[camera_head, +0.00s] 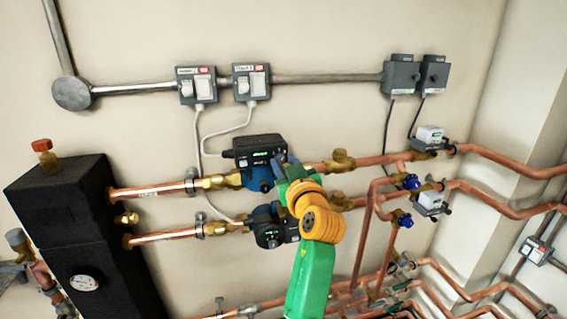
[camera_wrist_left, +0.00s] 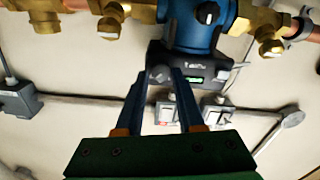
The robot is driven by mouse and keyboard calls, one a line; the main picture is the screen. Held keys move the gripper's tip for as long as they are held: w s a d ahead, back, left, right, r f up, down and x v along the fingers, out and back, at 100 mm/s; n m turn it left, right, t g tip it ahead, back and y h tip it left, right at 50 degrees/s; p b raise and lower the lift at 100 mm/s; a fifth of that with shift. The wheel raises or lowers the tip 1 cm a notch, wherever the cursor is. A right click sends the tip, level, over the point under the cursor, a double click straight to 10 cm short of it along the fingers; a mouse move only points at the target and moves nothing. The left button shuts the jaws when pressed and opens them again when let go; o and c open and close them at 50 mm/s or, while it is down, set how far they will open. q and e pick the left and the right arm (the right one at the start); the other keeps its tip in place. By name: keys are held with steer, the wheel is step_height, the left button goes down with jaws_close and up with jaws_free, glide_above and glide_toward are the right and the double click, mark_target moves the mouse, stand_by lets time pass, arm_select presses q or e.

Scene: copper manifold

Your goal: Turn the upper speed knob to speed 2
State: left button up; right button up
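The upper pump has a black control box (camera_head: 258,147) with a lit green display and a blue body, on the upper copper pipe in the head view. My right gripper is out of view.
A lower pump (camera_head: 270,228) sits close below, partly behind my arm. Two switch boxes (camera_head: 197,86) (camera_head: 251,83) and a grey conduit (camera_head: 320,78) are on the wall above. Copper pipes and valves (camera_head: 411,182) crowd the right. A black tank (camera_head: 80,225) stands at left.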

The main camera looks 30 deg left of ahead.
arm_select(q)
steer(key=shift+s+a, duration=0.1)
jaws_close()
steer(key=shift+f+n+b, duration=0.2)
steer(key=shift+n+b, duration=0.1)
steer(key=shift+b, duration=0.35)
steer(key=n+b, duration=0.2)
steer(key=b, duration=0.2)
steer(key=shift+f+n, duration=0.1)
steer(key=shift+n, duration=0.2)
steer(key=n+b, duration=0.2)
steer(key=n, duration=0.1)
steer(key=shift+r+n+b, duration=0.3)
steer(key=shift+n+b, duration=0.45)
steer(key=shift+n, duration=0.45)
steer(key=shift+r, duration=0.1)
steer(key=shift+o, duration=1.9)
jaws_free()
steer(key=shift+o, duration=0.8)
steer(key=shift+w+a+f, duration=0.1)
steer(key=shift+w+f, duration=0.1)
